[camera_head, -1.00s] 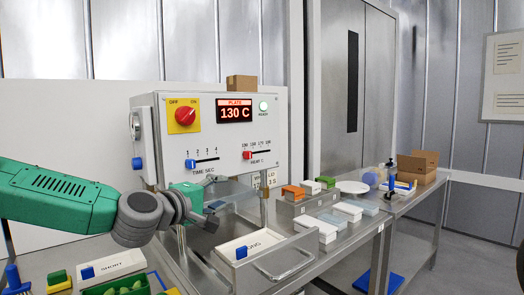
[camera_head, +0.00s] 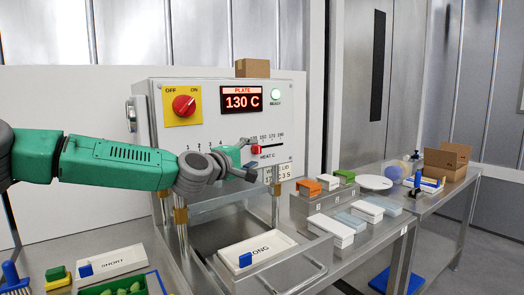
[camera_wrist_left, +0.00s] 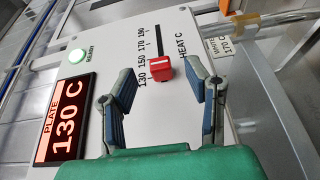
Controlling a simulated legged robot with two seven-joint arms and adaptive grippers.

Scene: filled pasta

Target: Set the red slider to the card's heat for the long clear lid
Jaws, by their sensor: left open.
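The red slider (camera_head: 255,149) is on the HEAT C scale at the right of the press's front panel. In the left wrist view the red slider (camera_wrist_left: 162,69) sits near the 130 and 150 marks. My left gripper (camera_wrist_left: 160,75) is open, its fingers on either side of the slider with nothing held. In the head view my left gripper (camera_head: 248,158) is in front of the panel and hides the time slider. The display (camera_head: 241,99) reads PLATE 130 C. A card (camera_head: 277,174) under the scale is partly hidden and hard to read.
The white LONG tray (camera_head: 257,248) lies in the press below my arm. Metal posts (camera_head: 275,200) stand in front of the panel. White and pale bluish boxes (camera_head: 367,211) lie on the bench to the right. The SHORT tray (camera_head: 111,265) is at the lower left.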

